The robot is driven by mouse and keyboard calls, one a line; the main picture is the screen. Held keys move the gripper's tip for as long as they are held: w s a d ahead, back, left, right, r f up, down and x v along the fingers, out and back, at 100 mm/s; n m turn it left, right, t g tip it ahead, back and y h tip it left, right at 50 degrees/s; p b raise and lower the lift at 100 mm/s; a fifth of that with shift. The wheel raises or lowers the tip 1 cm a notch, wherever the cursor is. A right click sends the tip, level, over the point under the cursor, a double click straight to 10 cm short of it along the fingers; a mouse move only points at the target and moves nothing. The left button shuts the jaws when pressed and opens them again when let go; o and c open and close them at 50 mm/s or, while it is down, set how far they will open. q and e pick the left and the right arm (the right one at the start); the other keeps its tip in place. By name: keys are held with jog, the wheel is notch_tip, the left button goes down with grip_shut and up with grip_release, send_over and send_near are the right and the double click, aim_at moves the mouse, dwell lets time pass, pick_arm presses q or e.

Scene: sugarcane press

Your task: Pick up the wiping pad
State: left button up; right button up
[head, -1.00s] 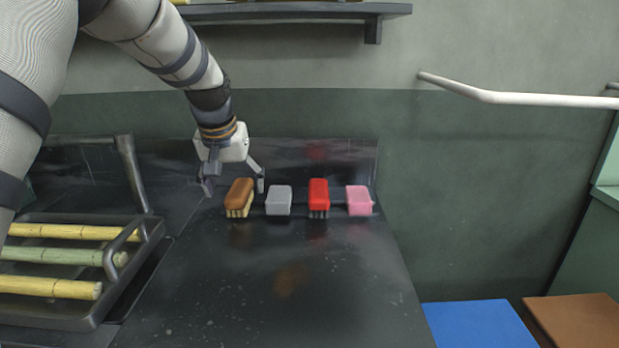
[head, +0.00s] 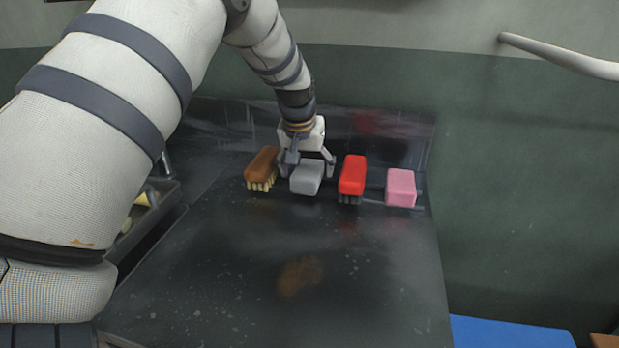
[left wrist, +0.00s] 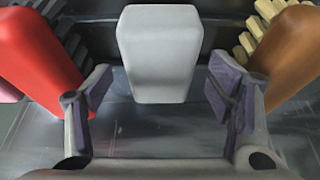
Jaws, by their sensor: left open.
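A plain light grey block (head: 307,177) without visible bristles, which looks like the wiping pad, stands in a row on the dark metal counter. A smooth pink block (head: 400,187) at the right end of the row could also be a pad. My left gripper (head: 311,165) is open right at the grey block, with a finger towards each side of it. In the left wrist view the grey block (left wrist: 160,55) lies centred ahead between the spread fingers (left wrist: 160,95), with gaps on both sides. My right gripper is not in view.
A brown brush (head: 262,165) with pale bristles stands close left of the grey block. A red brush (head: 352,175) with dark bristles stands close right. The counter (head: 290,260) in front is clear. A wall rises behind the row. A blue surface (head: 510,332) lies at lower right.

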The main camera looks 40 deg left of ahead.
pick_arm(q)
jog(key=shift+x, duration=0.85)
jog(key=shift+r, duration=0.15)
jog(key=shift+f, duration=0.25)
jog(key=c, duration=1.2)
